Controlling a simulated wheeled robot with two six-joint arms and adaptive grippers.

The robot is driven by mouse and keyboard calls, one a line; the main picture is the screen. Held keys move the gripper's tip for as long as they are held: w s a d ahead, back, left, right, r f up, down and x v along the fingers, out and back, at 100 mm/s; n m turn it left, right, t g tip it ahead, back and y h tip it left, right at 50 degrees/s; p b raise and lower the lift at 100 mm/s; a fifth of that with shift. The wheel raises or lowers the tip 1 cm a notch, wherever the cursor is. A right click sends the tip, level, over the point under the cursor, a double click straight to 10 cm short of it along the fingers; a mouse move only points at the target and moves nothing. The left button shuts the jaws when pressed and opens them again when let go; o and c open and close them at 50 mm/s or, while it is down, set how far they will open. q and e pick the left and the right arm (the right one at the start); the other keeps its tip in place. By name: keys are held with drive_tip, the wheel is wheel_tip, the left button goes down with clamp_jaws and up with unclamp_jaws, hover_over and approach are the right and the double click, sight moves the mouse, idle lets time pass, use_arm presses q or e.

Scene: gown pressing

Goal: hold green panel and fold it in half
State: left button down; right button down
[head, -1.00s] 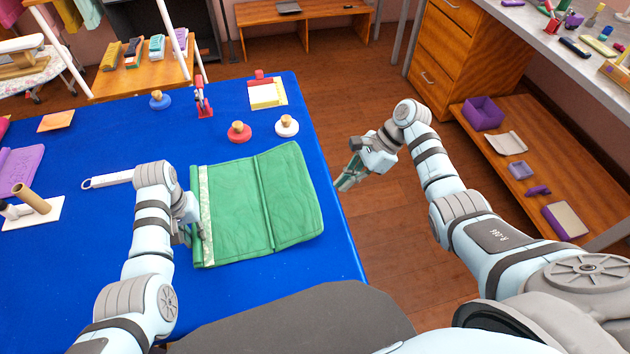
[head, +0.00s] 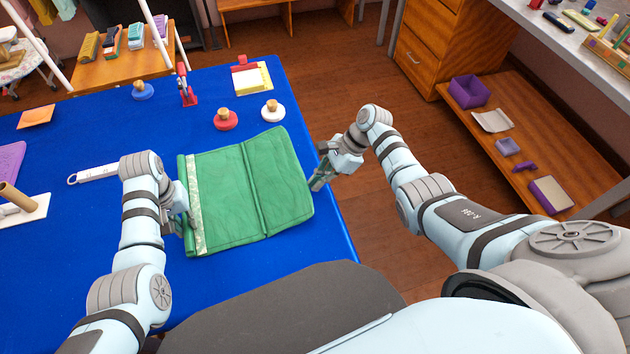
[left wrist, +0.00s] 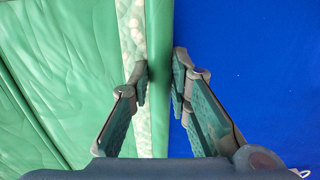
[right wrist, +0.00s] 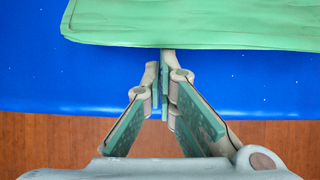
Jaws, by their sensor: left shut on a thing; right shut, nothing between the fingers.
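The green panel (head: 235,200) lies flat on the blue table, with a pale patterned strip along its left side and a seam running down right of its middle. My left gripper (head: 186,222) is at the panel's left edge. In the left wrist view, the left gripper (left wrist: 160,78) is shut on the rolled green edge beside the pale strip (left wrist: 132,40). My right gripper (head: 317,185) is just off the panel's right edge. In the right wrist view, the right gripper (right wrist: 164,70) is shut and empty, its tips close to the panel's edge (right wrist: 200,35).
The blue table (head: 100,240) ends just right of the panel, with wooden floor beyond. A red knobbed disc (head: 226,121) and a white one (head: 272,111) stand behind the panel. A white-handled tool (head: 95,173) lies to the left.

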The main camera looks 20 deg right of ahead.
drive_tip(key=shift+a+r, duration=0.1)
drive_tip(key=shift+r, duration=0.35)
drive_tip(key=a+r, duration=0.1)
drive_tip(key=r, duration=0.1)
drive_tip(key=a+r, duration=0.2)
drive_tip(key=r, duration=0.1)
drive_tip(key=a+r, duration=0.1)
drive_tip(key=r, duration=0.2)
drive_tip(key=shift+w+a, duration=0.25)
drive_tip(key=shift+a, duration=0.05)
drive_tip(key=a+r+h, duration=0.1)
drive_tip(key=a+r, duration=0.3)
drive_tip(key=a, duration=0.6)
drive_tip(key=shift+w+a+r+h, duration=0.25)
drive_tip(key=shift+w+r+h, duration=0.05)
drive_tip(key=shift+w+r, duration=0.15)
